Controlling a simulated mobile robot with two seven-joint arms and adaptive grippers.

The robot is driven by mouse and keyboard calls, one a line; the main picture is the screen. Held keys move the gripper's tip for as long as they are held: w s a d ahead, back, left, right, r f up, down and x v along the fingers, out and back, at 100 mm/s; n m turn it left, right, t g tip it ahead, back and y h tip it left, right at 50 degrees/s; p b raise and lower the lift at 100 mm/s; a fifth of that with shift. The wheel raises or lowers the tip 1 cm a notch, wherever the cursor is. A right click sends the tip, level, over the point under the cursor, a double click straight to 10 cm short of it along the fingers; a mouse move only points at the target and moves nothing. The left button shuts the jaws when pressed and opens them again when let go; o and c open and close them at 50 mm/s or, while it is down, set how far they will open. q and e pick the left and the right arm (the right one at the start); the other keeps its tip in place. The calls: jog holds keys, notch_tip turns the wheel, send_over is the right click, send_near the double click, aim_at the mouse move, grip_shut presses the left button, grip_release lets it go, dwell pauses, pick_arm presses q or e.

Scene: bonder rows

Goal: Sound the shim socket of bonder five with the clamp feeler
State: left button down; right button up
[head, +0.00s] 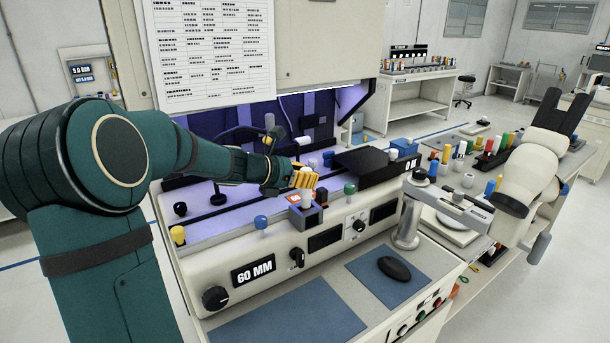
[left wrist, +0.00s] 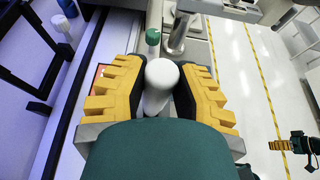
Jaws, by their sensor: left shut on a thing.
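My left gripper (head: 300,183) reaches in from the left over the front of the bonder (head: 262,240), which carries a 60 MM label. Its yellow fingers are shut on a white, round-topped handle, apparently the clamp feeler (head: 307,172). The handle stands between the fingers in the left wrist view (left wrist: 160,73); its lower end is hidden. Just below the fingers is a small grey block with an orange top (head: 309,214), apparently a socket; I cannot tell whether the feeler touches it. My right gripper (left wrist: 279,145) shows small at the left wrist view's right edge, its opening unclear.
Coloured knobs, including a green one (head: 349,189) and a blue one (head: 261,222), stand near the gripper. A cream microscope (head: 530,160) on a post stands at right. A black mouse (head: 394,268) lies on a blue mat. Another bench (head: 425,92) is behind.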

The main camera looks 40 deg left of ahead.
pick_arm(q)
jog(key=shift+f, duration=0.2)
pick_arm(e)
jog(key=shift+f, duration=0.25)
pick_arm(q)
jog(key=shift+r, duration=0.2)
pick_arm(e)
jog(key=shift+r, duration=0.35)
dwell(0.3)
pick_arm(q)
jog(key=shift+f, duration=0.2)
pick_arm(e)
jog(key=shift+f, duration=0.2)
jog(key=shift+s, duration=0.1)
dwell(1.4)
pick_arm(q)
jog(key=shift+r, duration=0.15)
jog(key=shift+r+p, duration=3.3)
jog(key=shift+r, duration=0.2)
pick_arm(e)
notch_tip(320, 180, up, 7)
jog(key=w, duration=0.1)
jog(key=shift+f, duration=0.15)
pick_arm(q)
jog(key=shift+f, duration=0.1)
pick_arm(e)
jog(key=shift+d, duration=0.1)
